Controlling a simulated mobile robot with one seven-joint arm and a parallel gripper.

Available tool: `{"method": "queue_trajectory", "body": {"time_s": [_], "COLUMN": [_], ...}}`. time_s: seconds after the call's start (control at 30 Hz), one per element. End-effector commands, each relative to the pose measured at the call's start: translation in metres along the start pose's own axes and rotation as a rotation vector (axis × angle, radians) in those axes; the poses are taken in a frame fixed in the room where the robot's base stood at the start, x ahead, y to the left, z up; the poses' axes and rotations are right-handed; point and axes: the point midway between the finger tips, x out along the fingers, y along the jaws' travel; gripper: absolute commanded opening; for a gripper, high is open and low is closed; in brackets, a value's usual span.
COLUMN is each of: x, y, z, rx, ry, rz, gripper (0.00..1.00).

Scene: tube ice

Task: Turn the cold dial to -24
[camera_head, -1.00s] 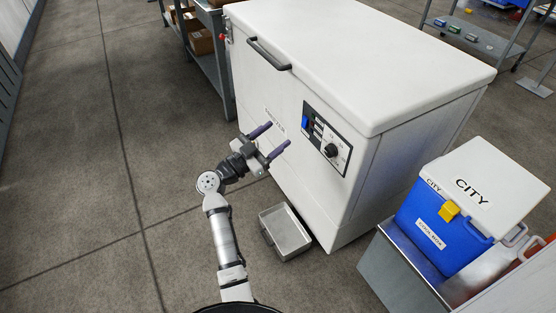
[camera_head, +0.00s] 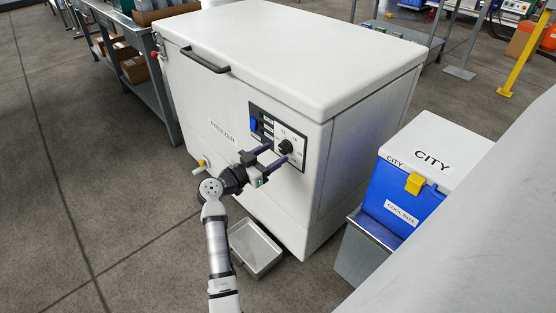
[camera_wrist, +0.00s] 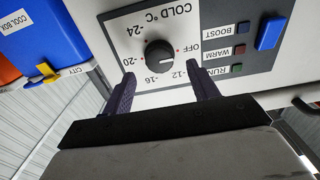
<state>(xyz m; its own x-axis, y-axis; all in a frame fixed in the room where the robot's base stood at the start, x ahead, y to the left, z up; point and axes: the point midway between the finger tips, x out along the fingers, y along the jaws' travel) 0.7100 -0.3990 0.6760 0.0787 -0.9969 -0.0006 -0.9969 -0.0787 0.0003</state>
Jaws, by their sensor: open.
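The cold dial is a round black knob (camera_head: 286,146) on the control panel of a white chest freezer (camera_head: 215,165). In the wrist view the knob (camera_wrist: 160,54) is ringed by marks OFF, -12, -16, -20 and -24 under "COLD °C". I cannot clearly tell which mark its pointer faces. My gripper (camera_head: 275,155) is open and empty in front of the panel, close to the dial. In the wrist view the two dark fingers (camera_wrist: 160,77) reach toward the panel, with the knob beyond and between their tips. The knob looks clear of both fingers.
A blue rocker switch (camera_wrist: 270,33) and BOOST, WARM and RUN lamps (camera_wrist: 240,48) sit beside the dial. A metal tray (camera_head: 255,248) lies on the floor below. A blue cool box (camera_head: 400,190) stands to the right. A yellow-handled tap (camera_head: 202,163) sticks out left of my gripper.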

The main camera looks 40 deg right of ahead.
Motion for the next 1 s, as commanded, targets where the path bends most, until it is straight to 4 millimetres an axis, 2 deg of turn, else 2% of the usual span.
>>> {"method": "queue_trajectory", "body": {"time_s": [0.1,0.3,0.67,1.0], "x": [0.015,0.029,0.031,0.031], "y": [0.001,0.000,0.000,0.000], "z": [0.005,0.002,-0.001,0.000], "rx": [0.002,0.001,0.000,0.000], "ry": [0.000,0.001,0.000,0.000], "rz": [0.003,0.001,0.000,0.000], "gripper": [0.59,0.59,0.59,0.16]}}
